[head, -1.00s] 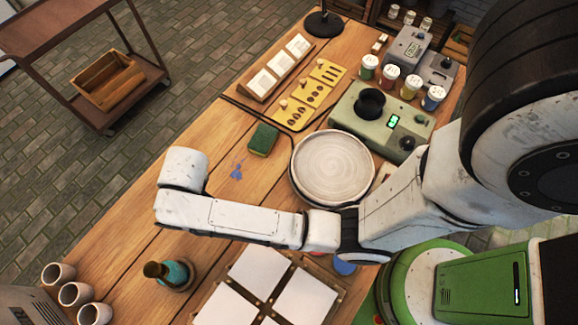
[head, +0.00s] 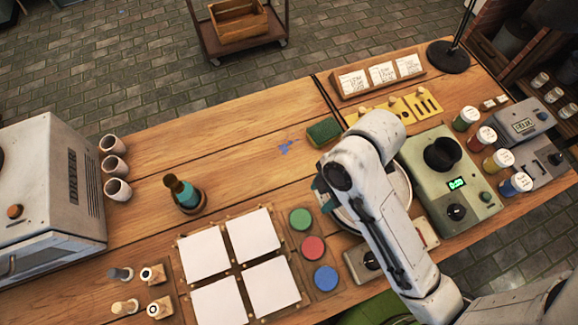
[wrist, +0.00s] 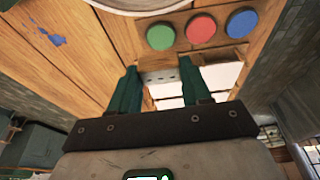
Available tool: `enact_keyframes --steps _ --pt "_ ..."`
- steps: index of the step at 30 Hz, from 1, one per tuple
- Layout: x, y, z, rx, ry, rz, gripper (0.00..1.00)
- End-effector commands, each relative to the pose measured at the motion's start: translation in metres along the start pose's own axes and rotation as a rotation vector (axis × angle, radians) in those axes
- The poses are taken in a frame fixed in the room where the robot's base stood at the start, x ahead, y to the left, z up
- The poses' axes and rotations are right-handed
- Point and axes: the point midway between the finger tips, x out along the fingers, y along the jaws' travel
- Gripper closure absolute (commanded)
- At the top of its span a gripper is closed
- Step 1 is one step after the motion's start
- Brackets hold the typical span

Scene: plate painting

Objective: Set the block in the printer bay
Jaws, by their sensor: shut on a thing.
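My gripper (wrist: 158,66) shows two teal fingers spaced apart in the wrist view, shut on a small greyish block (wrist: 160,76) with dark dots. In the head view one teal part of my gripper (head: 323,195) shows at the left edge of the round plate (head: 402,188); the arm hides the block there. The block is above the table, near the coloured pads and white tiles. I cannot tell for sure which part is the printer bay; two grey devices (head: 523,123) stand at the far right.
A green machine (head: 470,200) with a lit display stands right of the plate. A large grey machine (head: 50,190) stands left.

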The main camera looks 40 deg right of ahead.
Motion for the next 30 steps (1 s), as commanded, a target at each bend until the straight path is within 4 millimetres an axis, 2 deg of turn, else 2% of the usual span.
enact_keyframes --steps 12,15,21,28,30 --pt "0.039 0.089 0.018 0.001 0.001 0.003 0.81" --pt "0.059 0.100 0.025 -0.001 0.001 0.001 0.81" --pt "0.077 0.122 0.032 0.000 0.000 -0.002 0.81" --pt "0.091 0.134 0.036 0.001 0.000 0.000 0.81" --pt "0.100 0.134 0.039 0.000 -0.001 -0.004 0.81"
